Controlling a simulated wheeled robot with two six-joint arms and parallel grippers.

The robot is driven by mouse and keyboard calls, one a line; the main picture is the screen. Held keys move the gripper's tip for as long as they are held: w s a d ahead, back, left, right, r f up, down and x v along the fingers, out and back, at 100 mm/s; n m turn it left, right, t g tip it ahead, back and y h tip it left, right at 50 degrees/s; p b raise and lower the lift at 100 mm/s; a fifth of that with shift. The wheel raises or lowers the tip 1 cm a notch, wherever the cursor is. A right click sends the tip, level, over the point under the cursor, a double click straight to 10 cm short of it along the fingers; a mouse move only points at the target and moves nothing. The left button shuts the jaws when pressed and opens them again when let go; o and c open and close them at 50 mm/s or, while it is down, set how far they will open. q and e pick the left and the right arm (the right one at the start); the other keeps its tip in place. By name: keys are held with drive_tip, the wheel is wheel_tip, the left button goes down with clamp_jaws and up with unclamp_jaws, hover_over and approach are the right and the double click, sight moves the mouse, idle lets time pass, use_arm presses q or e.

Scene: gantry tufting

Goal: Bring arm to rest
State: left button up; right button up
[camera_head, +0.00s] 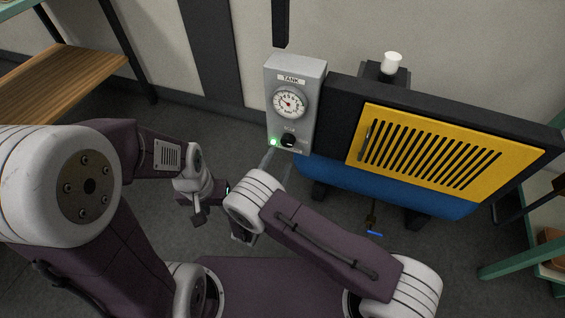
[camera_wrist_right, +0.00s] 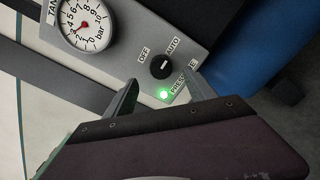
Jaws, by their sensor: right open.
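My right gripper (camera_head: 277,163) is open and empty in front of the lower part of the grey TANK control box (camera_head: 309,118). In the right wrist view the right gripper's two fingers (camera_wrist_right: 162,80) stand apart, below the black selector knob (camera_wrist_right: 160,67) and near the lit green lamp (camera_wrist_right: 164,94). From this view I cannot tell if they touch the box. The knob has OFF, AUTO and a partly hidden third label around it. My left gripper (camera_head: 197,214) hangs over the floor at left of centre, clear of the box. Its fingers are too small and dark to read.
A round pressure gauge (camera_head: 289,103) is on the box. Right of it is a machine with a yellow slatted panel (camera_head: 440,150) and a blue tank (camera_head: 400,190). A white cup-like part (camera_head: 392,62) stands behind. A wooden shelf (camera_head: 60,78) is at left. Grey floor lies between.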

drive_tip(key=shift+w+f, duration=0.1)
drive_tip(key=shift+w, duration=0.05)
